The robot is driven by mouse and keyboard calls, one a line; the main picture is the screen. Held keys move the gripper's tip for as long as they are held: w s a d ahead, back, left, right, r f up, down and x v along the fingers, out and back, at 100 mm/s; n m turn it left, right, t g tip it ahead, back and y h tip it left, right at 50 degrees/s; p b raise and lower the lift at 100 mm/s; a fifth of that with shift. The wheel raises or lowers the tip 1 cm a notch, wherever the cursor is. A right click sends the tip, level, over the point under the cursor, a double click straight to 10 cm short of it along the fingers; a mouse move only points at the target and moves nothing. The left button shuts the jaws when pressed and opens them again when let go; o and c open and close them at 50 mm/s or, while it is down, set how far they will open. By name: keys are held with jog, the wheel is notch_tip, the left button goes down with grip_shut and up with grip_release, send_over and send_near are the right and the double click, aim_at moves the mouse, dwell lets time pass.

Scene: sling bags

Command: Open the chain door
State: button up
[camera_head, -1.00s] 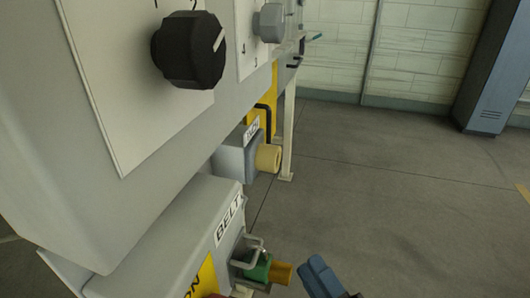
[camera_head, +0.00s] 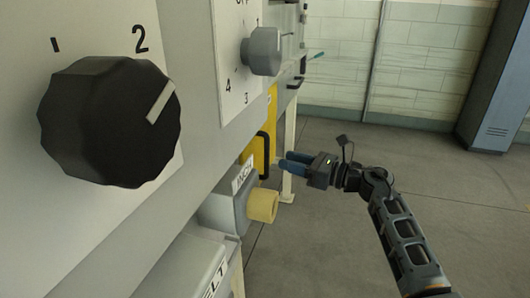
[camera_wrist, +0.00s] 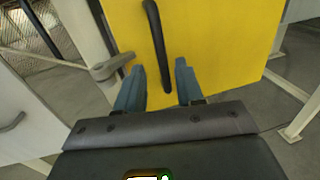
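The yellow door (camera_head: 257,150) is on the side of the grey machine in the head view, and fills the upper middle of the wrist view (camera_wrist: 225,35). Its black bar handle (camera_wrist: 155,35) runs down the panel; it also shows in the head view (camera_head: 265,143). My gripper (camera_head: 283,164) is just right of the handle in the head view, with its blue fingers pointing at the door. In the wrist view my gripper (camera_wrist: 156,70) is open, and the handle's lower part appears between the two fingers. I cannot tell if the fingertips reach it.
A grey latch (camera_wrist: 112,66) stands left of the door in the wrist view. A grey box with a cream knob (camera_head: 263,205) juts out below the door. A large black dial (camera_head: 110,120) is near the camera. The floor right of the machine is clear; a blue-grey cabinet (camera_head: 492,105) stands behind.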

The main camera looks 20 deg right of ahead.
send_over(267, 173)
jog(key=shift+w+d+b, duration=0.1)
jog(key=shift+w+b, duration=0.3)
jog(key=shift+c, duration=0.5)
grip_shut()
